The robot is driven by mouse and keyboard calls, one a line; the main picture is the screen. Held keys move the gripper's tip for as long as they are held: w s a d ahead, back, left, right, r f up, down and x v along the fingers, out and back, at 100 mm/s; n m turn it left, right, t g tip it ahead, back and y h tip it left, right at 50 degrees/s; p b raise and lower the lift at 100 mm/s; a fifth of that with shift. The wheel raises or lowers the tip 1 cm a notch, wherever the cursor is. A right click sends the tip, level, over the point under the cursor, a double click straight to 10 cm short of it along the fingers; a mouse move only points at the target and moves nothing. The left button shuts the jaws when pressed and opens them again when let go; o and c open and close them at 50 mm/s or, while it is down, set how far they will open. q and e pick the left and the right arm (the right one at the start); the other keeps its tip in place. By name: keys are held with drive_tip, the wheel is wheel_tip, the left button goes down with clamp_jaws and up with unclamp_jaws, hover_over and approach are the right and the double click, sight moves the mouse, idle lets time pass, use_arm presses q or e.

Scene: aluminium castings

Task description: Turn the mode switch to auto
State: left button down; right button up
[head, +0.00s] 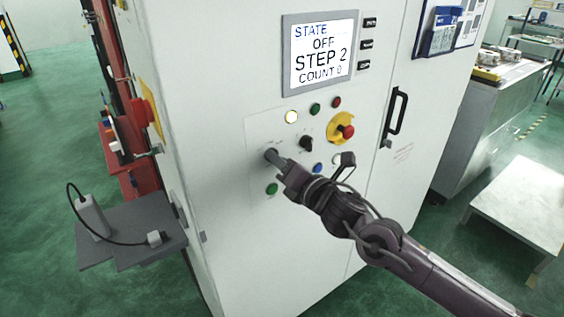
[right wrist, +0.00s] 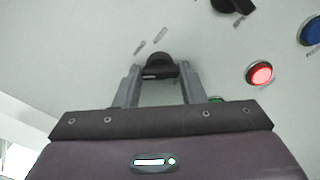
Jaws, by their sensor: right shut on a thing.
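A black rotary knob, apparently the mode switch, sits on the white cabinet's control panel (head: 256,133). My right gripper (head: 273,157) reaches it from the lower right and is shut on it, covering most of it in the head view. In the right wrist view the knob (right wrist: 160,64) shows between the fingertips, with small unreadable labels beside it. A second black knob (head: 306,142) is to its upper right. The display (head: 321,54) reads STATE OFF, STEP 2, COUNT 0. My left gripper is not in view.
A lit red button (right wrist: 259,73), a blue button (head: 318,168) and a green button (head: 272,189) are close by. A door handle (head: 394,117) stands out at right.

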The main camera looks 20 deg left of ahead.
drive_tip(key=shift+c, duration=0.5)
drive_tip(key=m+b, duration=0.2)
drive_tip(key=m, duration=1.5)
drive_tip(key=shift+f+m, duration=0.15)
drive_tip(key=shift+m, duration=0.25)
drive_tip(key=o, duration=1)
